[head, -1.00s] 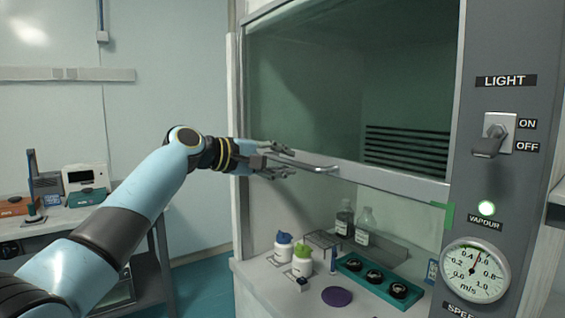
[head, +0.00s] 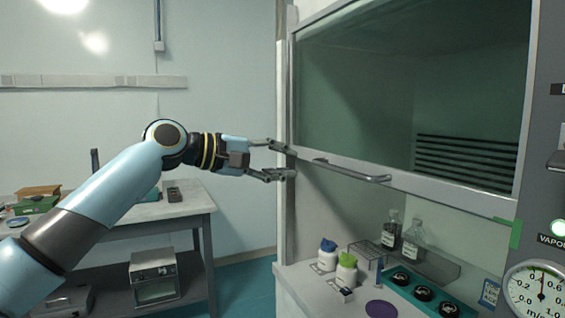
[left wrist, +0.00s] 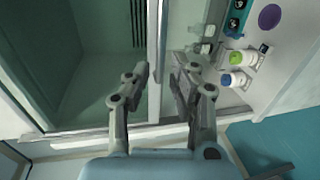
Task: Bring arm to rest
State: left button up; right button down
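My left arm reaches in from the left in the head view. Its gripper (head: 282,160) is open and empty in front of the fume hood's left frame post. The hood's sash handle (head: 350,171) is to the right of the fingertips and apart from them. In the left wrist view the two fingers of the left gripper (left wrist: 160,78) are spread, with the sash's bottom rail seen between them. The sash (head: 400,110) stands partly raised. My right gripper is in neither view.
Inside the hood are a blue-capped bottle (head: 328,254), a green-capped bottle (head: 346,270), a wire rack (head: 372,252), glass bottles (head: 412,240), a teal tray (head: 455,300) and a purple disc (head: 381,309). A side table (head: 150,208) stands at the left. Open floor (head: 238,275) lies between it and the hood.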

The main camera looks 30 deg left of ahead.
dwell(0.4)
pick_arm(q)
jog(key=s+a+f+n+g+y+b, duration=0.15)
jog(key=s+f+b, duration=0.3)
jog(key=f, duration=1.45)
jog(key=s+f+n+g+y+b, duration=0.1)
jog(key=s+f+g+y+b, duration=0.35)
jog(key=f, duration=1.35)
jog(key=s+a+f+n+t+b, duration=0.15)
jog(key=s+f, duration=0.45)
jog(key=f, duration=1.3)
jog(key=s+f+m+g+y+b, duration=0.25)
jog(key=s+f+g+b, duration=0.2)
jog(key=s+f, duration=1.55)
jog(key=s+f+m+g+y+b, duration=0.1)
jog(key=s+f+m, duration=0.4)
jog(key=s, duration=0.6)
jog(key=s+f+m+g+y+b, duration=0.1)
jog(key=s+f+m, duration=0.5)
jog(key=s, duration=0.5)
jog(key=shift+s+a+m, duration=0.3)
jog(key=shift+s+m, duration=0.1)
jog(key=shift+m, duration=0.25)
